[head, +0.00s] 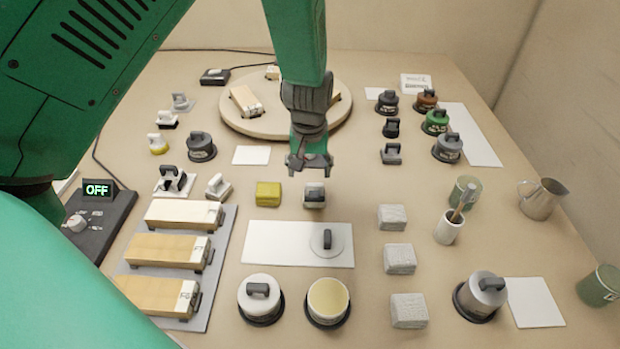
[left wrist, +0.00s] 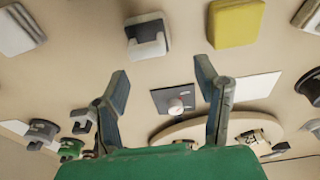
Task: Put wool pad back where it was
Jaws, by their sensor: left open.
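A small pale block with a dark grip on top (head: 314,195) stands on the bench near the middle; it may be the wool pad, but I cannot tell for sure. It also shows in the left wrist view (left wrist: 148,38), beyond my fingertips. My left gripper (head: 309,166) hangs just behind this block, open and empty, and its two spread fingers also show in the left wrist view (left wrist: 162,78). A yellow block (head: 268,194) stands just left of the pale block. My right gripper is not in view.
A white sheet (head: 265,255) with a round lidded handle (head: 327,240) lies in front. A round wooden board (head: 235,118) is behind my gripper. Grey rough blocks (head: 399,259) stand to the right. Wooden-topped blocks (head: 165,249) lie on a grey tray at left.

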